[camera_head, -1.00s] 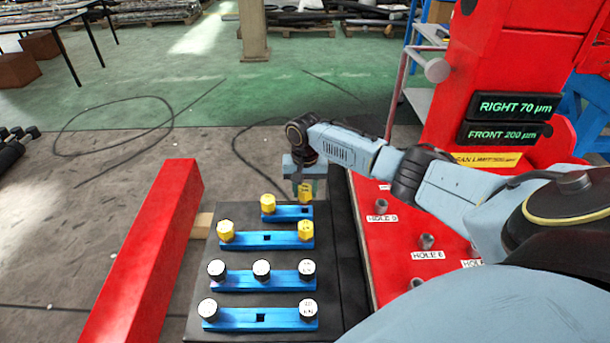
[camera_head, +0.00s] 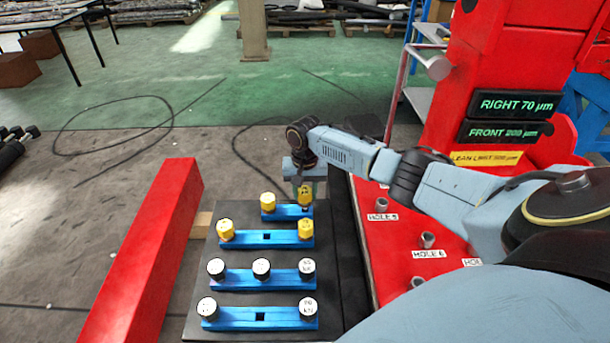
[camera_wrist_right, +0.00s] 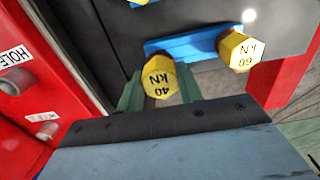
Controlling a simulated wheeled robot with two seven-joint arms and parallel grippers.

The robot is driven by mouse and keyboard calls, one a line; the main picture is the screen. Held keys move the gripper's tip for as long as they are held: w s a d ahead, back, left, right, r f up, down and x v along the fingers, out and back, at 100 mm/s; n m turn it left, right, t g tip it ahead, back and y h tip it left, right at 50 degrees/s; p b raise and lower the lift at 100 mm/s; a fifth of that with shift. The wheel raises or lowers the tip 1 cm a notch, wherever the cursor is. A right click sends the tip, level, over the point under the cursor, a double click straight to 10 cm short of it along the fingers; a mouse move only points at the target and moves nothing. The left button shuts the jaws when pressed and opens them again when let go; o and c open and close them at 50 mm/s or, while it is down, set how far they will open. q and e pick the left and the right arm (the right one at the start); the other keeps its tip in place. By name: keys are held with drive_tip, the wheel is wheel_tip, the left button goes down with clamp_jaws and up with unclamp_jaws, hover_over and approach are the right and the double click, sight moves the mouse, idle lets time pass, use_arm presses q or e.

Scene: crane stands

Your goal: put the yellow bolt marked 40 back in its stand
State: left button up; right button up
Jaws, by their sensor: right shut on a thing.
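The yellow bolt marked 40 kN (camera_wrist_right: 158,77) is held between the fingers of my right gripper (camera_head: 305,188). In the head view this bolt (camera_head: 305,197) is at the right end of the farthest blue stand (camera_head: 287,212). The stand also shows in the wrist view (camera_wrist_right: 195,43), running behind the bolt. The bolt's head hides its lower end and the hole, so I cannot tell how far it is seated. A yellow bolt marked 60 (camera_wrist_right: 238,48) stands at the stand's other end, on the left in the head view (camera_head: 268,202). My left gripper is not in view.
Nearer blue stands hold two yellow bolts (camera_head: 225,230) and several white-topped ones (camera_head: 261,268). A red beam (camera_head: 150,250) lies left of the black board (camera_head: 215,280). The red machine base (camera_head: 370,235), with labelled holes and metal pins, is at right.

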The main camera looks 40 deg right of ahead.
drive_tip(key=shift+f+b, duration=0.5)
drive_tip(key=shift+f, duration=0.75)
drive_tip(key=o, duration=1.1)
wheel_tip(320, 180, up, 5)
drive_tip(key=p, duration=0.6)
wheel_tip(320, 180, up, 13)
drive_tip(key=shift+r+p, duration=0.2)
drive_tip(key=shift+p, duration=0.95)
